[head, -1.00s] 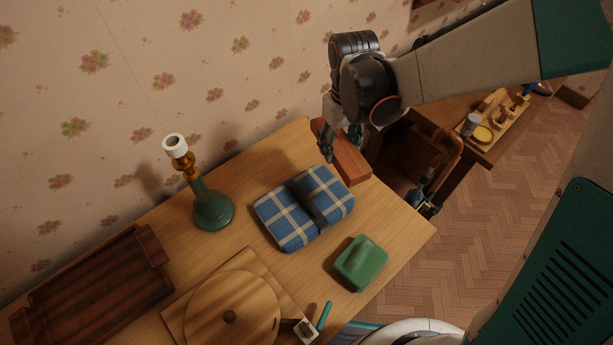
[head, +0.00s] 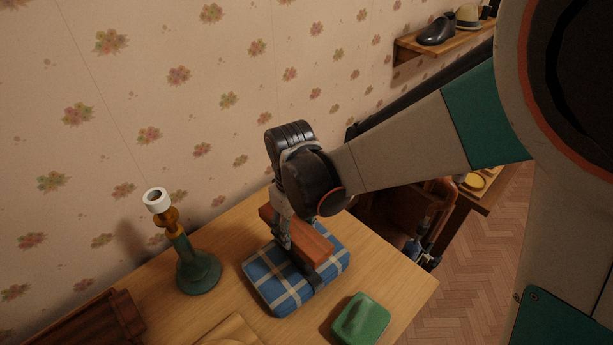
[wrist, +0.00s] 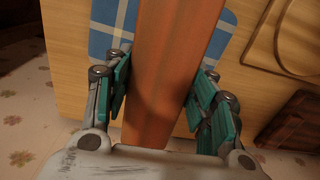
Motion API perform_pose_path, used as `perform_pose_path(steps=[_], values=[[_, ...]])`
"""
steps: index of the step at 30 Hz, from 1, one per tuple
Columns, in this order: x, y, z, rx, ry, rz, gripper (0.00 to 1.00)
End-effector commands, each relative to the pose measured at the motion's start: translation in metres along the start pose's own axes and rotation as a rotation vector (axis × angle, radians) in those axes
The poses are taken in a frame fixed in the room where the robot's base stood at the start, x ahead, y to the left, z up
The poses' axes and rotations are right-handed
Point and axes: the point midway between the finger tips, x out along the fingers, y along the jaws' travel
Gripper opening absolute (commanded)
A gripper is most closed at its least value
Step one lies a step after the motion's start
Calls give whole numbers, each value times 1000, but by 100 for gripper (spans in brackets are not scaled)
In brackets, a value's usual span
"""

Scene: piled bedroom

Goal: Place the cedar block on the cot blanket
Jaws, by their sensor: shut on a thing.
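The cedar block (head: 311,244) is a reddish-brown bar. My gripper (head: 285,243) is shut on it and holds it over the blue checked cot blanket (head: 267,283), which lies folded on the wooden table with a dark band around it. In the wrist view the block (wrist: 172,65) runs between the teal finger pads of my gripper (wrist: 160,95), and the blanket (wrist: 107,28) shows behind it on both sides. The block hides part of the blanket. I cannot tell for sure whether the block touches the blanket.
A green candlestick-like lamp base (head: 198,270) stands left of the blanket. A green box (head: 361,319) lies in front of it at the right. A dark wooden tray (head: 92,322) is at the lower left. The wooden table (head: 385,270) has bare room right of the blanket.

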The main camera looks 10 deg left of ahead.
Motion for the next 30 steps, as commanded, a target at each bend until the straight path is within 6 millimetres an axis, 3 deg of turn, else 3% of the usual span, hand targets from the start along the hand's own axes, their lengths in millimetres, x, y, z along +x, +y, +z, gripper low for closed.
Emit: perform_pose_path(steps=[1, 3, 13, 21, 30], values=[[16, 0, 0, 0, 0, 0, 19], [26, 0, 0, 1, 0, 0, 19], [45, 1, 0, 1, 0, 0, 19], [80, 1, -1, 1, 0, 0, 19], [80, 1, 0, 1, 0, 0, 19]])
